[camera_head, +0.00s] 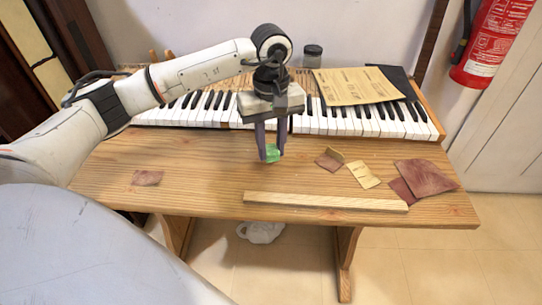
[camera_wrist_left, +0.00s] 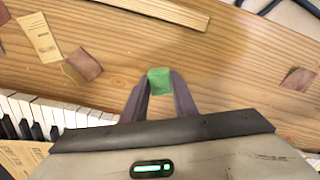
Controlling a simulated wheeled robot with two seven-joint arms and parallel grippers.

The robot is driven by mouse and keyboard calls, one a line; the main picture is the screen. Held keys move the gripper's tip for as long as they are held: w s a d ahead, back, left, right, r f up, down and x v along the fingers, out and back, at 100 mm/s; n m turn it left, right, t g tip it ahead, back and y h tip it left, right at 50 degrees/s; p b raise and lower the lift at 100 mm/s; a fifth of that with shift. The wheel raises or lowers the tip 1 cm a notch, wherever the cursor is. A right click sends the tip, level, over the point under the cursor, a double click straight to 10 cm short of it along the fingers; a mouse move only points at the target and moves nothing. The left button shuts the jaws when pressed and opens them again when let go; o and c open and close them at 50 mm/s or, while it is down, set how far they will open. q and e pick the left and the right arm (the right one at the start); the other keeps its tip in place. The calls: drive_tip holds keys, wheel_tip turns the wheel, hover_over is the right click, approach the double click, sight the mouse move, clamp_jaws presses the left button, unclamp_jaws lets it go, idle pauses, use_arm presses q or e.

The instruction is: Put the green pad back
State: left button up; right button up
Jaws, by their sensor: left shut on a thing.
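The green pad (camera_head: 272,153) is small and hangs between the fingertips of my left gripper (camera_head: 270,154). In the left wrist view the green pad (camera_wrist_left: 159,81) sits between the two dark fingertips (camera_wrist_left: 160,88), which are shut on it. The gripper points down over the wooden table (camera_head: 200,165), in front of the piano keys (camera_head: 340,122). I cannot tell the exact height of the pad above the table. My right gripper is in neither view.
A pale wooden strip (camera_head: 325,201) lies along the table's front edge. Reddish-brown patches (camera_head: 425,177) and a tan card (camera_head: 363,175) lie at right; another reddish patch (camera_head: 147,178) lies at left. A paper sheet (camera_head: 357,86) and a jar (camera_head: 312,56) are behind the keys.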

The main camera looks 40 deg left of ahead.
sight(271, 149)
use_arm(q)
wheel_tip(271, 149, down, 3)
drive_tip(key=shift+f, duration=0.15)
drive_tip(key=shift+f, duration=0.2)
drive_tip(key=o, duration=0.9)
drive_tip(key=shift+r, duration=0.1)
